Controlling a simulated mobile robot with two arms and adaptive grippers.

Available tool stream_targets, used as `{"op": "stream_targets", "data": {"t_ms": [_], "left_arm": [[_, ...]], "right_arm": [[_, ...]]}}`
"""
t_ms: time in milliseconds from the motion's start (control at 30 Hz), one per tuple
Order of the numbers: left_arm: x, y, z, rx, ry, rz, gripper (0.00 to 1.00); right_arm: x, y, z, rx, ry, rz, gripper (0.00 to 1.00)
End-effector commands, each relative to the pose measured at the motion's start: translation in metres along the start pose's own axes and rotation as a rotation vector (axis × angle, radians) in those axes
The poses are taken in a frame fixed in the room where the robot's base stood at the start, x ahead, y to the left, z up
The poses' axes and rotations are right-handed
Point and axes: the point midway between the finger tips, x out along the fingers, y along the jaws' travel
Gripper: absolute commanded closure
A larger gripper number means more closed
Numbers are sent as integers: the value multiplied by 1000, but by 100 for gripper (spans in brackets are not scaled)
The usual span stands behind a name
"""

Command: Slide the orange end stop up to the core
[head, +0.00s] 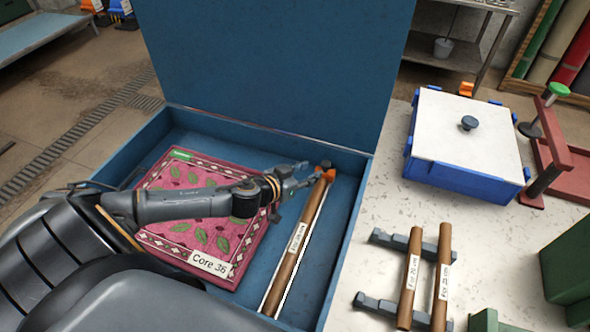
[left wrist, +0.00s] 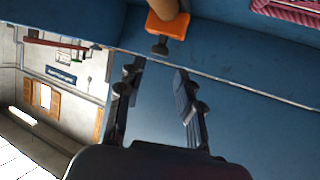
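The orange end stop (head: 328,174) sits by the far end of the brown core (head: 304,229), which lies along a pale rail in the blue tub. In the left wrist view the end stop (left wrist: 168,25) has a dark knob below it, and the core (left wrist: 172,5) shows just behind it. I cannot tell whether stop and core touch. My left gripper (head: 303,176) is open and empty, just left of the end stop in the head view. In the left wrist view its fingers (left wrist: 158,82) are spread, with the stop beyond their tips. My right gripper is not in view.
A red patterned rug (head: 185,176) labelled "Core 36" lies left of the core, under my left arm. The tub's tall lid (head: 270,70) stands open behind. On the speckled bench right are a blue box with white lid (head: 466,140) and two labelled tubes (head: 442,270) on grey supports.

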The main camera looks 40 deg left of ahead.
Motion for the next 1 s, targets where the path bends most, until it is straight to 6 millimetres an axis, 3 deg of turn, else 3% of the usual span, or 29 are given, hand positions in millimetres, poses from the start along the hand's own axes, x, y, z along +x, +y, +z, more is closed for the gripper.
{"op": "stream_targets", "data": {"t_ms": [200, 400, 1000], "left_arm": [[-32, 0, 1, 2, -3, 0, 64], [-50, 0, 1, 0, -2, 0, 64], [-56, 0, 0, 1, 1, 0, 64]], "right_arm": [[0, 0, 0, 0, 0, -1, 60], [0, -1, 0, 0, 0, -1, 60], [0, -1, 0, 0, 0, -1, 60]]}}
